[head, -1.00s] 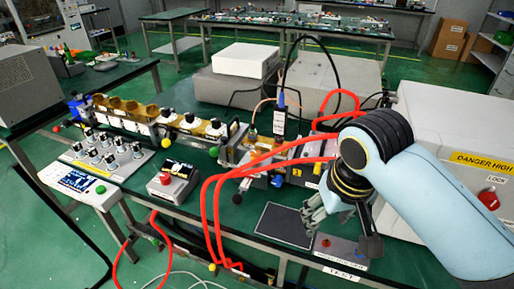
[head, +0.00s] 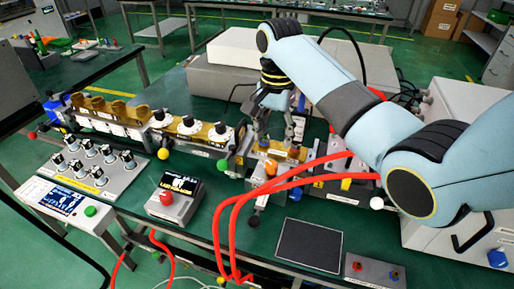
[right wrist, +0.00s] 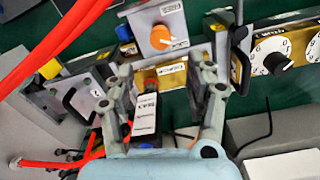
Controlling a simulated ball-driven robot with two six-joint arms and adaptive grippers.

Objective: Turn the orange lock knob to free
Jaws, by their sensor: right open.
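The orange lock knob (head: 271,167) sits on a grey block in the waveguide row at the middle of the table. In the right wrist view the knob (right wrist: 160,37) is near the top centre, with small white labels above and below it; I cannot read its setting surely. My right gripper (head: 278,125) is open, pointing down over the brass section just behind the knob. In the right wrist view the gripper's (right wrist: 165,82) fingers are spread below the knob, apart from it. My left gripper is not in view.
A black-and-white labelled module (right wrist: 146,112) stands between and below the right fingers. Red cables (head: 228,225) loop in front of the block at right. White-dialled brass parts (head: 187,124) line the row to the left. A dark mat (head: 309,245) lies at the front.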

